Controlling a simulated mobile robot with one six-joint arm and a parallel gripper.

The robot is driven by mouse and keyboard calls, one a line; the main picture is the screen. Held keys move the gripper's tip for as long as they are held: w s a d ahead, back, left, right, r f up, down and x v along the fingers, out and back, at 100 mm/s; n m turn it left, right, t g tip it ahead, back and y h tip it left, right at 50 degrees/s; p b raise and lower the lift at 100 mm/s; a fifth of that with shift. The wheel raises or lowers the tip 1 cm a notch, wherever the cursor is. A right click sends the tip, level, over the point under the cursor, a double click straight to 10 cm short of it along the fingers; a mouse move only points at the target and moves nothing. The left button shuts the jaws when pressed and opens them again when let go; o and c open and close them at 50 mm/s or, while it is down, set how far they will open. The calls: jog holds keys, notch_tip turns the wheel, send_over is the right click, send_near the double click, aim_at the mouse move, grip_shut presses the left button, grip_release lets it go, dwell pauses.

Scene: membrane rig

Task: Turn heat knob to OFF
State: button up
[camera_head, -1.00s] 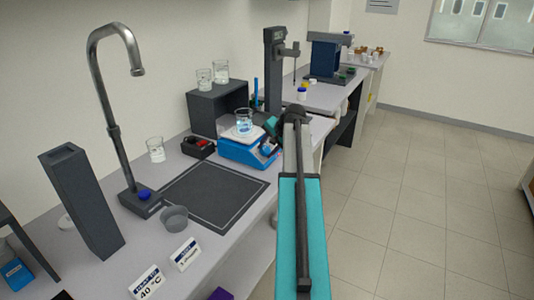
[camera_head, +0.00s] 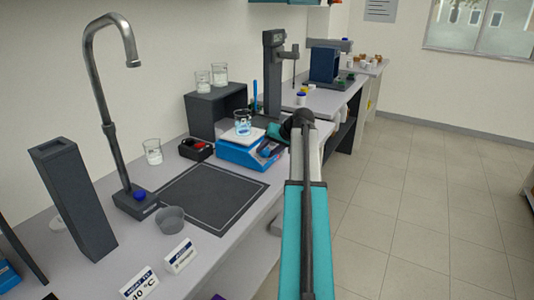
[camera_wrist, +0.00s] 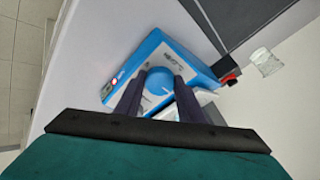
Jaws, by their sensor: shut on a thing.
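The blue hotplate (camera_head: 234,153) stands on the bench in the head view, with a white top plate and a glass beaker (camera_head: 243,122) of pale blue liquid on it. My gripper (camera_head: 269,148) is at its front right face. In the wrist view the hotplate (camera_wrist: 198,62) lies tilted, with a small display and a red spot on its front. The round blue knob (camera_wrist: 155,84) sits between the two dark fingers of my gripper (camera_wrist: 158,78), which is shut on it. The fingers partly cover the knob, and its pointer and marks cannot be read.
A dark mat (camera_head: 212,197) lies on the bench before the hotplate, with a grey cup (camera_head: 170,219) at its edge. A black box with red items (camera_head: 196,149) stands left of the hotplate. A tall stand (camera_head: 273,75) rises behind it. Floor at right is clear.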

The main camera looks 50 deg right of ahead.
jog(key=shift+a+f, duration=0.1)
jog(key=o, duration=1)
jog(key=shift+o, duration=0.2)
jog(key=shift+s, duration=0.15)
jog(key=b+v, duration=0.1)
jog(key=v, duration=1.2)
jog(key=shift+s+r+b, duration=0.2)
jog(key=shift+r+b, duration=0.1)
jog(key=shift+r, duration=0.05)
